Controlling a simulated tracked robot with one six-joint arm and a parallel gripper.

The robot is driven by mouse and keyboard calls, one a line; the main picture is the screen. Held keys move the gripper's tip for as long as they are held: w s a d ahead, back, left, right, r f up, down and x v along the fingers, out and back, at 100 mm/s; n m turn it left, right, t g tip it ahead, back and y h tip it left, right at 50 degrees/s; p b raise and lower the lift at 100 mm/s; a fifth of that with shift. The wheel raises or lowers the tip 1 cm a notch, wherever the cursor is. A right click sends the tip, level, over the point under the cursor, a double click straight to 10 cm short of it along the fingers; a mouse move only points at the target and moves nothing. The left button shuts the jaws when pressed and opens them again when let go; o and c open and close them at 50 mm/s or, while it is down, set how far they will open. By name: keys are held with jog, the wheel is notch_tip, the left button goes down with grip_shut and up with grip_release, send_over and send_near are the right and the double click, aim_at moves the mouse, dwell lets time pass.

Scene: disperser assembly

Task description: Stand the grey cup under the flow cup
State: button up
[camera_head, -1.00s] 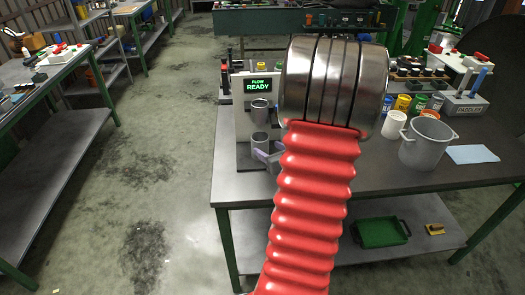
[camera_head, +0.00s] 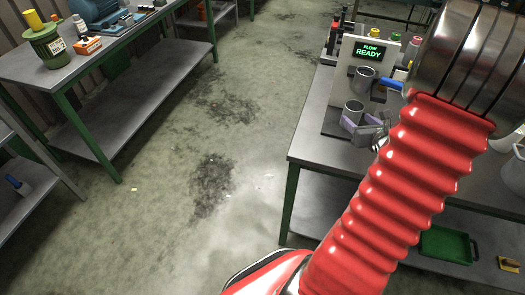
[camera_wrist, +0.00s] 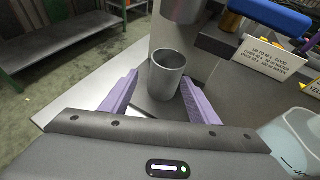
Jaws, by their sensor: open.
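The grey cup (camera_head: 352,112) stands upright on the base of the flow stand (camera_head: 342,92), below the flow cup (camera_head: 364,78). I cannot tell whether the two are exactly in line. In the wrist view the grey cup (camera_wrist: 165,80) stands between the purple fingers of my gripper (camera_wrist: 162,92), which is open, with a gap visible on each side. The flow cup (camera_wrist: 182,10) is cut off at the top of that view. In the head view my gripper (camera_head: 364,130) is low beside the grey cup, partly hidden by my arm.
A blue handle (camera_wrist: 270,18) and a printed card (camera_wrist: 268,57) are right of the cup in the wrist view. A clear container (camera_wrist: 292,140) is at the lower right. The display (camera_head: 373,50) reads "FLOW READY". The floor (camera_head: 200,170) left of the bench is open.

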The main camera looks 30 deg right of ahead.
jog(key=w+a+r+n+y, duration=0.3)
jog(key=a+n, duration=0.1)
jog(key=a, duration=0.3)
jog(key=w+a+r+n+y, duration=0.25)
jog(key=a+n, duration=0.25)
jog(key=a, duration=0.3)
jog(key=w+a+r+n+y, duration=0.2)
jog(key=w+a+n+y, duration=0.15)
jog(key=a, duration=0.35)
jog(key=s+a+r+n+g+y, duration=0.1)
jog(key=s+a+n+g, duration=0.25)
jog(key=a+n, duration=0.6)
jog(key=s+a+r+n+g, duration=0.2)
jog(key=s+a+n+g, duration=0.15)
jog(key=a+n, duration=0.6)
jog(key=s+a+r+n+h, duration=0.3)
jog(key=s+a+n+h, duration=0.1)
jog(key=s+n, duration=0.4)
jog(key=shift+s+r+n, duration=0.35)
jog(key=shift+s+n, duration=0.05)
jog(key=shift+n, duration=0.15)
